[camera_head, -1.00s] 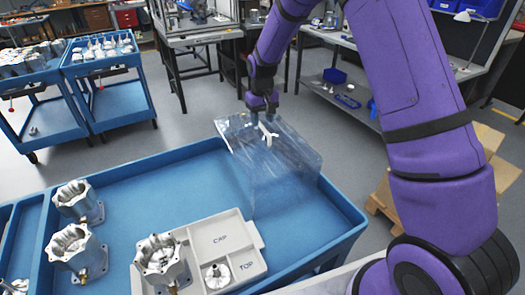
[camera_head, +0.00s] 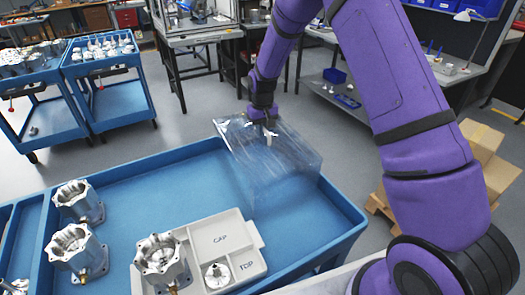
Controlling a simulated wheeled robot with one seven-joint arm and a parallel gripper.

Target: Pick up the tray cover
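My gripper (camera_head: 263,124) points down just above the top of the cover, at the handle. Its dark fingers look spread apart, with the handle's upper end close below or between them. At this size I cannot tell whether the fingers touch the handle.
The blue cart (camera_head: 150,180) also carries a grey tray (camera_head: 236,226) marked CAP and TOP, holding a small metal part (camera_head: 217,275). Several metal housings (camera_head: 76,249) stand at the left. The cart's middle is clear. Cardboard boxes (camera_head: 485,150) stand at the right.

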